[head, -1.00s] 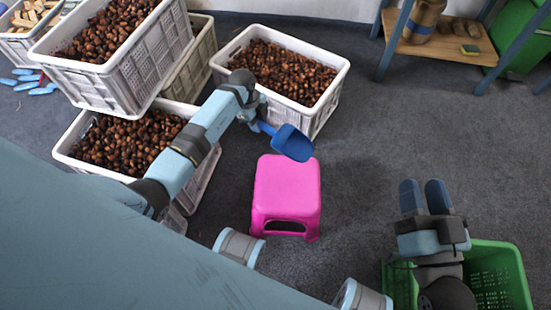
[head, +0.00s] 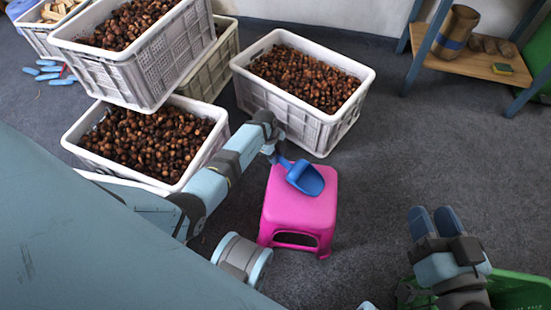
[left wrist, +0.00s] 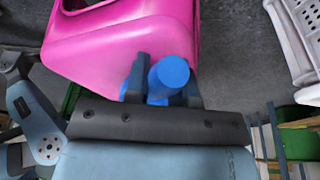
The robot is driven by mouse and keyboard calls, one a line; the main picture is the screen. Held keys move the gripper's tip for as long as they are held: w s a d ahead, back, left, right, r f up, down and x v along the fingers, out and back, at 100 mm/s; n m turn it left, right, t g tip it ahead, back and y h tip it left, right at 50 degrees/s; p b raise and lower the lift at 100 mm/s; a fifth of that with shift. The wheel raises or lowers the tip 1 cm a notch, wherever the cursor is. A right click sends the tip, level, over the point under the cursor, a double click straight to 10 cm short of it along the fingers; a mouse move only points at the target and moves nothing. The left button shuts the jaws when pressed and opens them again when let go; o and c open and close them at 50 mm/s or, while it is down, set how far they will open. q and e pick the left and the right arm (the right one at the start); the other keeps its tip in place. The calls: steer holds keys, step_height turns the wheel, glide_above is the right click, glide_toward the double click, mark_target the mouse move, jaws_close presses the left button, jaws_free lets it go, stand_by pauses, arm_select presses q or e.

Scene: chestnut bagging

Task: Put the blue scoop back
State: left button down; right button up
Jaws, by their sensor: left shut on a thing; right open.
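The blue scoop (head: 305,179) is in my left gripper (head: 277,156), which is shut on its handle. In the head view its bowl overlaps the top of the pink stool (head: 298,212); I cannot tell whether it touches the seat. In the left wrist view, the blue handle (left wrist: 170,75) sits between the fingers of my left gripper (left wrist: 162,88), with the pink stool (left wrist: 120,45) behind it. My right gripper (head: 434,222) is open and empty over the green basket at the lower right.
White crates of chestnuts stand at the back (head: 300,125) and at the left (head: 185,182), with another stacked crate (head: 130,75) behind. A green basket (head: 525,288) is at lower right. A shelf (head: 480,62) stands at the back right. The floor right of the stool is clear.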

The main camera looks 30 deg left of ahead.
arm_select(q)
steer(key=c, duration=1)
jaws_free()
steer(key=p+v, duration=0.5)
steer(key=v, duration=0.7)
steer(key=shift+p, duration=0.3)
arm_select(e)
step_height(320, 180, up, 7)
steer(key=m+t, duration=0.1)
steer(key=t, duration=0.2)
steer(key=shift+s+d+r, duration=0.15)
steer(key=shift+d+r, duration=0.05)
arm_select(q)
steer(key=shift+s, duration=0.1)
